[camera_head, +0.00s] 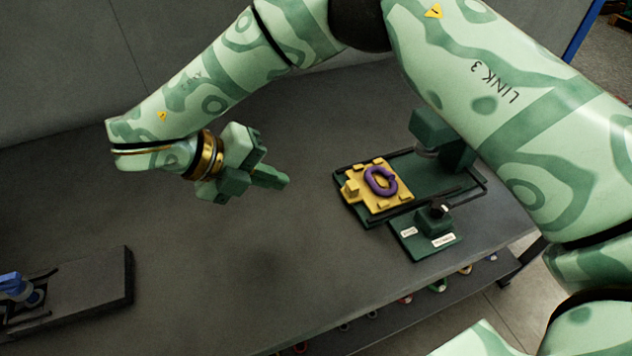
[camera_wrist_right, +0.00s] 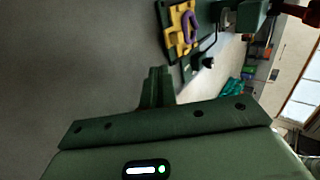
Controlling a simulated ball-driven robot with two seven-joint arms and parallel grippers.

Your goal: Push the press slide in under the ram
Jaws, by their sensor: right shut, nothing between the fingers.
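The yellow press slide (camera_head: 355,198) sits at the left, outer end of the dark green press base (camera_head: 425,180). A purple ring-shaped piece (camera_head: 369,188) lies on it. The green ram head (camera_head: 432,130) stands at the back right of the base, partly hidden by my arm, and the slide is clear of it. My right gripper (camera_head: 272,178) is shut and empty, left of the slide and apart from it, with its fingers pointing towards it. In the right wrist view the slide (camera_wrist_right: 175,42) shows beyond the shut fingers (camera_wrist_right: 157,86). My left gripper is not in view.
A small green control box (camera_head: 425,240) with a black knob and white labels stands in front of the press. A dark block with a blue part (camera_head: 14,285) lies at the lower left. The grey table (camera_head: 230,270) between them is clear. Shelf items show below the table edge.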

